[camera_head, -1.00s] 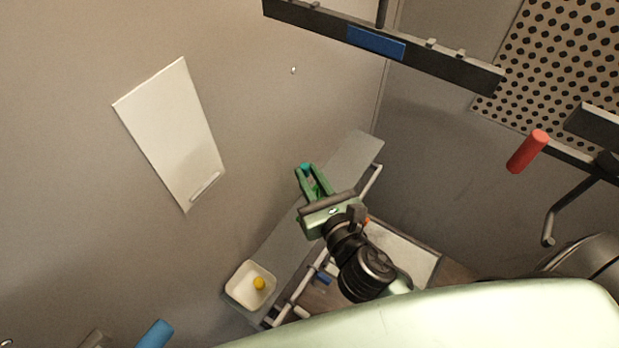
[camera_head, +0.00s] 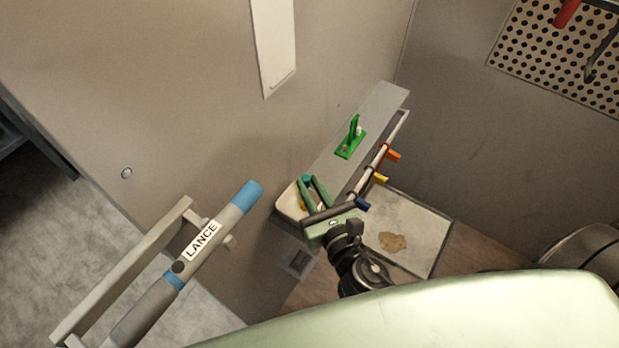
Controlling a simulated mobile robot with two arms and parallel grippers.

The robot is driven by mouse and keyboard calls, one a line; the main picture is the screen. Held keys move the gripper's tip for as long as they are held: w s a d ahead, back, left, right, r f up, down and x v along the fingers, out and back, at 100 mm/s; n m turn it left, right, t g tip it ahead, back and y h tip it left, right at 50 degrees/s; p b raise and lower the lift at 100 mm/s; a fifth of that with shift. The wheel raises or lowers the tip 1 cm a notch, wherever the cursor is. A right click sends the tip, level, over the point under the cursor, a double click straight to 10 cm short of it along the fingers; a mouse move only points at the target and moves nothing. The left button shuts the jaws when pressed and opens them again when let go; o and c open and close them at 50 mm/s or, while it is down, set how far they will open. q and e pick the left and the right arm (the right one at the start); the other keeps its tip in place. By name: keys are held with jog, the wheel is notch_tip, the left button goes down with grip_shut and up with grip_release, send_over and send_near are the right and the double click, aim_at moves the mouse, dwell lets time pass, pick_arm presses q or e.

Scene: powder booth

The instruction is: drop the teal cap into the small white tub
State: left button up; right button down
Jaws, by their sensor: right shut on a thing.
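The teal cap (camera_head: 307,178) is between the fingertips of my right gripper (camera_head: 309,181), which is shut on it. Only a small part of the cap shows. The small white tub (camera_head: 286,204) sits at the near left end of the grey shelf. My right gripper is over the tub in this view and hides much of it; the height of the cap above the tub is hard to tell. A yellow thing (camera_head: 302,204) shows in the tub, partly hidden by a finger. My left gripper is not in view.
A green upright holder (camera_head: 351,141) stands on the grey shelf (camera_head: 368,108). A rail with orange (camera_head: 393,155), yellow (camera_head: 380,178) and blue (camera_head: 362,203) clips runs along the shelf's front. A lance (camera_head: 208,248) with blue bands is on a rack at left.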

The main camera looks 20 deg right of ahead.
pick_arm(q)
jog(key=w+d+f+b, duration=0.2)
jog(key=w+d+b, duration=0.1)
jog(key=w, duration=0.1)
pick_arm(e)
notch_tip(320, 180, down, 4)
jog(key=shift+d+r, duration=0.15)
jog(key=shift+r, duration=0.05)
notch_tip(320, 180, down, 3)
jog(key=b, duration=0.3)
jog(key=shift+s+f, duration=0.1)
jog(key=shift+f, duration=0.05)
jog(key=shift+f+b, duration=0.1)
jog(key=shift+b, duration=0.2)
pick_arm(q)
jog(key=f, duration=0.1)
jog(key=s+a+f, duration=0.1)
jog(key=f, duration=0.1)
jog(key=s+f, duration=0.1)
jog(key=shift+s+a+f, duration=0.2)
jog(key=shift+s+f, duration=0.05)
pick_arm(e)
jog(key=c, duration=1.4)
grip_release()
jog(key=shift+o, duration=0.7)
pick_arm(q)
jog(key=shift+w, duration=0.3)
